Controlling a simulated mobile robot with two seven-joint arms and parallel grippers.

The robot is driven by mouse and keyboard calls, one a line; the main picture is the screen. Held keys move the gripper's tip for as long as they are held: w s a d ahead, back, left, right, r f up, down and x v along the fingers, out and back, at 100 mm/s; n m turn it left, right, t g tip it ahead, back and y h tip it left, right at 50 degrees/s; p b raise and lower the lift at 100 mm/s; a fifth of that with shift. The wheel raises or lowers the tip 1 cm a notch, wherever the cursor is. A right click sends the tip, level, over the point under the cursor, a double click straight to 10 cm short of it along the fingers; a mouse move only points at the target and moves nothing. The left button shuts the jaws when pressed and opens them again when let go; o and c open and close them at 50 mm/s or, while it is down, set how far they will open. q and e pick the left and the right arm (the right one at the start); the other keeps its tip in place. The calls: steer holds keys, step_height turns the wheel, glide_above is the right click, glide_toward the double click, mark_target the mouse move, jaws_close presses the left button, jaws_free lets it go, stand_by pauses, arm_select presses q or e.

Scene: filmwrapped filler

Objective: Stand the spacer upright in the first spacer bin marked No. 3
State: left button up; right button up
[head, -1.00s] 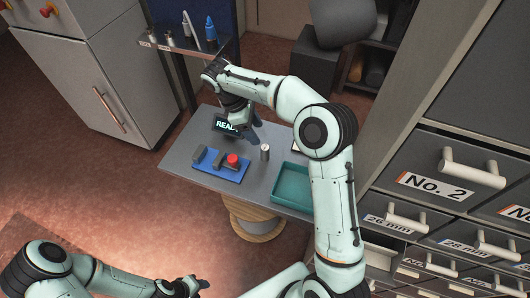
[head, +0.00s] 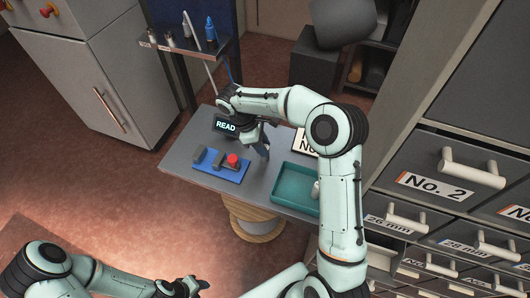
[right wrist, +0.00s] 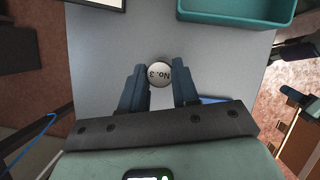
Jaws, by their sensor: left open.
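The spacer (right wrist: 159,73) shows in the right wrist view as a pale round top marked No. 3, seen end-on. In the head view my right arm hides it. My right gripper (head: 259,157) points down over the grey table. In the right wrist view its two dark fingers (right wrist: 160,82) stand on either side of the spacer, very close to it. I cannot tell whether they touch it. My left gripper (head: 200,286) is open and empty at the bottom of the head view, away from the table. No bin marked No. 3 can be made out clearly.
The table (head: 185,150) carries a blue fixture (head: 232,175) with a red button, a READ display (head: 227,125), a partly hidden sign (head: 304,143) and a teal tray (head: 282,195) with a pale object in it. A drawer cabinet (head: 440,160) stands right.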

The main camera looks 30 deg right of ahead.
jaws_close()
steer(key=shift+r, duration=0.15)
step_height(320, 180, up, 20)
